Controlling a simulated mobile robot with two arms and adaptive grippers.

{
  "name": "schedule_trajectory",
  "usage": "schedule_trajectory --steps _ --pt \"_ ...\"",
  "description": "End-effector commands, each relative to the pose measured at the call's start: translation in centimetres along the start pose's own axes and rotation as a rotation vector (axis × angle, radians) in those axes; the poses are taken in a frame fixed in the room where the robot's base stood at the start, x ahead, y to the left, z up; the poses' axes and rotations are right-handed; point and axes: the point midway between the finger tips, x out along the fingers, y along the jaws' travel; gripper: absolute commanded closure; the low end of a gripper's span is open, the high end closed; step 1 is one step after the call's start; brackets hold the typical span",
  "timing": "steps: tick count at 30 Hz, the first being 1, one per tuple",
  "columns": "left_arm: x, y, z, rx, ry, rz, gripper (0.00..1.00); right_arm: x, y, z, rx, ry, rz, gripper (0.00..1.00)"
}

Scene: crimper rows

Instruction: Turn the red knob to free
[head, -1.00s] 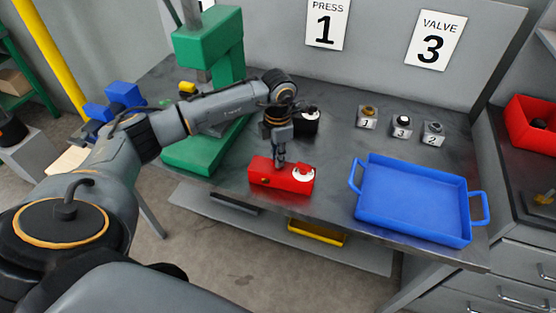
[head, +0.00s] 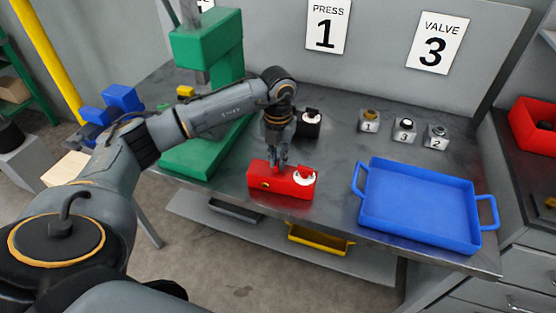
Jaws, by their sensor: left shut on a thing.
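A red box (head: 280,184) sits on the grey bench near its front edge. A white dial (head: 304,179) with a red mark is on the right part of its top, and a small brass-coloured round part (head: 264,185) is on its front face. My left gripper (head: 278,166) points down over the middle of the box, left of the dial. It is shut on the red knob, which its fingers mostly hide. The knob's setting cannot be read. My right gripper is not in view.
A blue tray (head: 366,210) stands to the right. A green press (head: 205,45) stands at the left. A black box (head: 311,128) with a white-topped dial is behind the gripper. Numbered grey blocks (head: 404,132) stand at the back. A red bin (head: 533,137) is at far right.

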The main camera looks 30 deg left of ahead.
Motion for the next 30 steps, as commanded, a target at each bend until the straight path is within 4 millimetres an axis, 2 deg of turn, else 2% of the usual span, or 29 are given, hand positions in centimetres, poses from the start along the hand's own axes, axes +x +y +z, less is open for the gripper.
schedule_trajectory --steps 9,22,23,25,26,30 --pt "-0.17 0.02 0.12 -0.076 -0.005 -0.001 1.00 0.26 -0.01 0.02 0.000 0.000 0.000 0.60" --pt "-0.18 0.01 0.11 -0.082 -0.004 -0.001 1.00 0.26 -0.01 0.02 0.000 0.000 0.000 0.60" --pt "-0.18 0.01 0.11 -0.082 -0.004 -0.001 0.83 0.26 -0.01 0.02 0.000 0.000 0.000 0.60" --pt "-0.16 0.01 0.10 -0.082 -0.004 -0.001 0.69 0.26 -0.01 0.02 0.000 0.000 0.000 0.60" --pt "-0.15 0.01 0.09 -0.082 -0.004 -0.001 0.66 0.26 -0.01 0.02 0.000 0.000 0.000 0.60" --pt "-0.09 0.01 0.06 -0.081 -0.002 -0.001 0.66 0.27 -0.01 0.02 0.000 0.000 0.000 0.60"
